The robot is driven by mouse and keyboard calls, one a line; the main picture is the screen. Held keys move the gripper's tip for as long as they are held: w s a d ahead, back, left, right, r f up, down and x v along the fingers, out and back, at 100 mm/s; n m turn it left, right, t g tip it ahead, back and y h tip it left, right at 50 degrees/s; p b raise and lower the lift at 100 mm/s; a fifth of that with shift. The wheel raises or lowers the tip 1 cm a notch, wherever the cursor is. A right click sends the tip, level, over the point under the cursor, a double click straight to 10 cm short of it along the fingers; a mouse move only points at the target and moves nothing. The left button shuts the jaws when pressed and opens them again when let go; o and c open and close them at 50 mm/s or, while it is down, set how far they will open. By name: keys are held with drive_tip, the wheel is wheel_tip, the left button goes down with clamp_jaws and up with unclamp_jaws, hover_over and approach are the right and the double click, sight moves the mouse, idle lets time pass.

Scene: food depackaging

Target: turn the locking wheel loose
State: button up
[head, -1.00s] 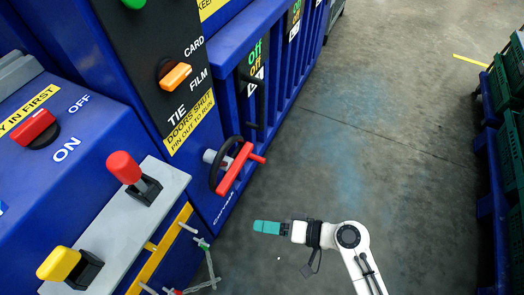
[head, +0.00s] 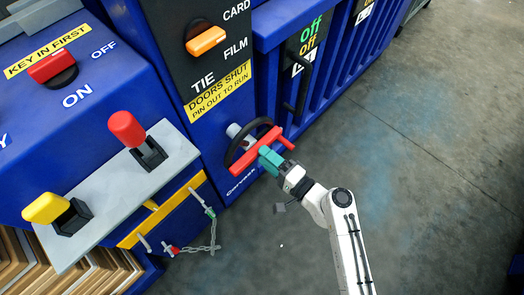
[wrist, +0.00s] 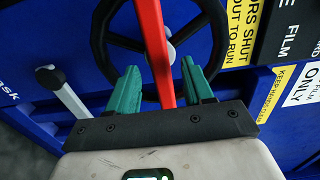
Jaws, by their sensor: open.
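The locking wheel (head: 236,152) is a black spoked ring on the front of the blue machine, with a red bar (head: 245,157) across it. It also shows in the wrist view as a black ring (wrist: 98,45) with the red bar (wrist: 152,35) running down the middle. My gripper (head: 268,157) is at the right part of the bar. In the wrist view its teal fingers (wrist: 160,92) are open, one on each side of the red bar, with a gap showing on both sides.
A red lever (head: 127,128) and a yellow lever (head: 46,208) stand on a grey plate at the left. A chain (head: 203,248) hangs below. An orange selector (head: 206,41) is above the wheel. Open concrete floor (head: 430,150) lies to the right.

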drive_tip(key=shift+x, duration=1.25)
drive_tip(key=shift+c, duration=0.3)
clamp_jaws()
